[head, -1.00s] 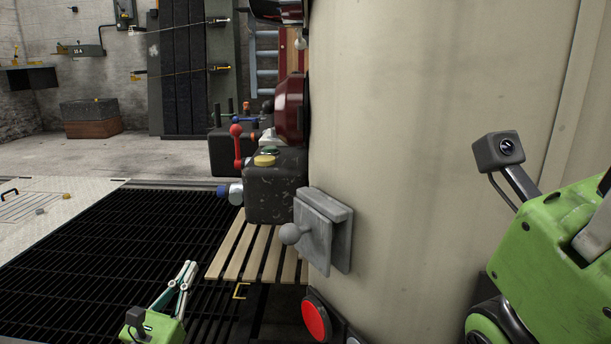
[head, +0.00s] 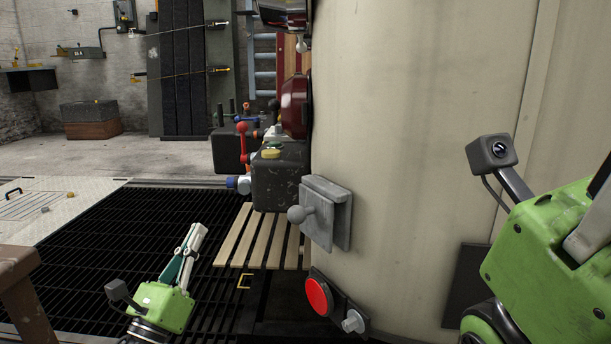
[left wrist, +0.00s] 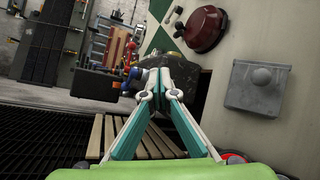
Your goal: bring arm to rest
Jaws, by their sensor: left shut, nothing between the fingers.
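My left gripper (head: 187,247) is at the lower left of the head view, above the dark floor grating. It is shut and empty, its fingertips together and pointing up and away. In the left wrist view its fingers (left wrist: 160,88) meet in front of the dark box with valves. The gripper touches nothing that I can see. My right arm shows as a green link with a small camera at the right edge of the head view. Its gripper fingers are not visible.
A large beige cylinder wall (head: 420,130) fills the middle right, bearing a grey plate with a ball knob (head: 326,213) and a red button (head: 318,297). A dark box (head: 279,180) stands over a wooden slatted platform (head: 250,240). Open grating (head: 110,240) lies left. A brown bench-like edge (head: 20,285) shows lower left.

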